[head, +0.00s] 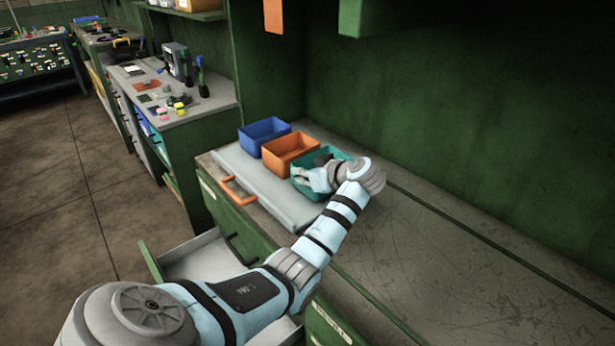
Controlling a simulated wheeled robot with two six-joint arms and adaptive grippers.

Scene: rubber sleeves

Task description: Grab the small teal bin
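The small teal bin (304,190) stands last on the right in a row of three bins on a grey lidded case or tray on the workbench. My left arm reaches in from the bottom left, and its gripper (317,170) is at the teal bin, over its opening and right side. The gripper and wrist hide much of the bin's inside and its right end. I cannot tell whether the fingers are open or shut, or whether they touch the bin. My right gripper is not in view.
An orange bin (290,152) and a blue bin (264,135) stand close beside the teal one. The grey case (262,182) has an orange handle (238,189). An open drawer (205,258) juts out below. The bench (450,245) to the right is clear.

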